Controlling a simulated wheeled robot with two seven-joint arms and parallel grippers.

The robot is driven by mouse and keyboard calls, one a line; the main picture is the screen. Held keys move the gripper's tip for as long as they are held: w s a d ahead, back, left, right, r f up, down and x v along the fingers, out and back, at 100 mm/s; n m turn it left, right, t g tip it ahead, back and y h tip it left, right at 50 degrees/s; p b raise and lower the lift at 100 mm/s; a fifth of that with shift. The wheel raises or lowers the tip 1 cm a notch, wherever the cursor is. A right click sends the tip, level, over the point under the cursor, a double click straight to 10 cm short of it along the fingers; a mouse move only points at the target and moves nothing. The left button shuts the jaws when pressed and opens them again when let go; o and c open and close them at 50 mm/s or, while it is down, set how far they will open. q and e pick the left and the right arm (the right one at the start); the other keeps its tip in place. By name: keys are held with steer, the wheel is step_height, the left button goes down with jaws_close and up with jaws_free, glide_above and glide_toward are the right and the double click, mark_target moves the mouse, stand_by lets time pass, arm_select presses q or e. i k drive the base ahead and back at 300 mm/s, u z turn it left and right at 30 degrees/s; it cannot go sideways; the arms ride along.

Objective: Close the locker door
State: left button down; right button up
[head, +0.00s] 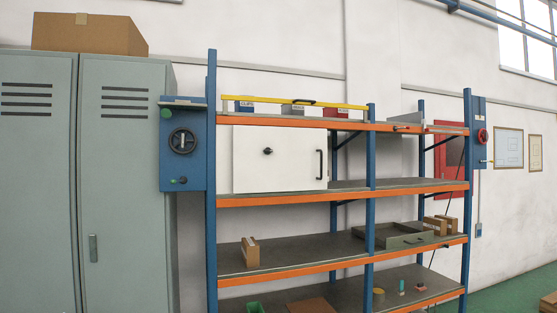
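A white locker (250,175) sits on the upper middle shelf of the rack, in its left bay. Its front is a flat white panel with a round black knob (268,151) near the middle and a black upright handle (320,164) near the right edge. The panel looks close to flush, but I cannot tell if it is fully shut. A tall grey-green cabinet (120,190) at the left has two vented doors and a small handle (93,248) on the right door; both doors look shut. Neither of my grippers is in view.
The rack has blue posts (370,215) and orange beams (300,199). A blue control box (183,145) with a black handwheel stands left of the locker. A yellow bar (290,101) lies along the top. A grey tray (392,236) and brown blocks stand on the lower shelf.

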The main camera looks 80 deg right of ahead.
mark_target(298, 160)
steer(key=z, duration=0.8)
steer(key=k, duration=0.2)
steer(key=z, duration=1.65)
steer(key=i, duration=2.05)
steer(key=u, duration=0.15)
